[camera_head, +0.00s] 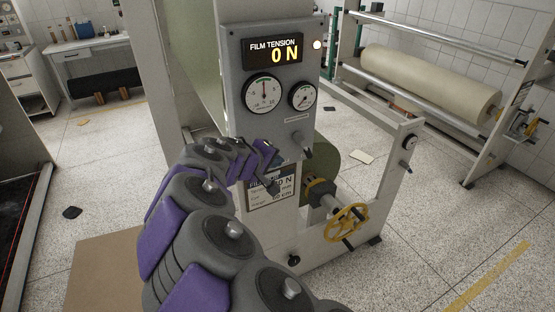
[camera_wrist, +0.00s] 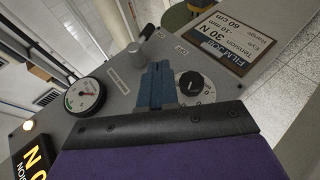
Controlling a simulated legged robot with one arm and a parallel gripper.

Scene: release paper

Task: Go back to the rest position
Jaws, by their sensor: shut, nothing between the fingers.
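The grey control panel (camera_head: 238,100) has a lit "FILM TENSION 0 N" display (camera_head: 273,52), two round gauges and a grey lever (camera_head: 302,145). My arm reaches up from the bottom of the head view to the panel's lower part, and its end hides part of it. In the wrist view, my gripper (camera_wrist: 157,66) has its blue fingers together and empty in front of the panel. They are between the lever (camera_wrist: 135,53) and a black dial (camera_wrist: 188,86). I cannot tell whether they touch the panel.
A card (camera_wrist: 222,40) reading 30 N is below the panel. A yellow handwheel (camera_head: 346,222) stands out at the machine's lower right. A large film roll (camera_head: 430,82) is on a rack at the right. A brown board (camera_head: 105,265) lies on the floor at left.

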